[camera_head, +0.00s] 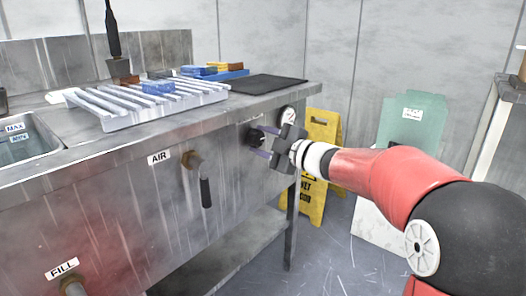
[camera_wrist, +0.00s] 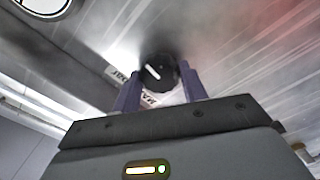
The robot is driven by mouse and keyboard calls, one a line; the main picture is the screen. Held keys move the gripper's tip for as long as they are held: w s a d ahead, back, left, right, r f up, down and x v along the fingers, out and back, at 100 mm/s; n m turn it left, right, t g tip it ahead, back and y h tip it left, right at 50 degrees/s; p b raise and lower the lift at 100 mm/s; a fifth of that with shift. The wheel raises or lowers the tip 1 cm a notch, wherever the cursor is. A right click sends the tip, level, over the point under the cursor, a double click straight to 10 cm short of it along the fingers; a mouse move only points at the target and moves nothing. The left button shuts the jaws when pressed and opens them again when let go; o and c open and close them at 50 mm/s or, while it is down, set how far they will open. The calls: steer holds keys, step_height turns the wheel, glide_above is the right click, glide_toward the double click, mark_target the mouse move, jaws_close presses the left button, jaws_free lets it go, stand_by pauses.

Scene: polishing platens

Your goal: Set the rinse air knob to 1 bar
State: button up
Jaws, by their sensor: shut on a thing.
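The round black rinse air knob (camera_head: 256,136) is on the front panel of the steel sink bench, near its right end. In the wrist view the knob (camera_wrist: 158,72) shows a white pointer line running slantwise on its face. My gripper (camera_head: 262,145) is shut on the knob, with one purple finger on each side of it; the fingers also show in the wrist view (camera_wrist: 161,84). White labels with "bar" and "MAX" lettering lie partly hidden around the knob. A round gauge (camera_head: 288,115) is just right of it; its reading is too small to tell.
The AIR valve (camera_head: 205,190) with a black handle hangs left of the knob, and a FILL label (camera_head: 62,268) is lower left. A white slatted rack (camera_head: 110,118) and a black mat (camera_head: 262,84) lie on the bench. A yellow floor sign (camera_head: 318,200) stands behind my arm.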

steer(key=n+b, duration=0.4)
steer(key=n, duration=0.2)
steer(key=shift+f+b, duration=0.15)
steer(key=shift+b, duration=0.2)
steer(key=n, duration=0.3)
steer(key=shift+n+b, duration=0.35)
steer(key=shift+n, duration=1.45)
steer(key=o, duration=1)
steer(key=shift+r, duration=0.2)
steer(key=shift+c, duration=0.2)
steer(key=v, duration=0.8)
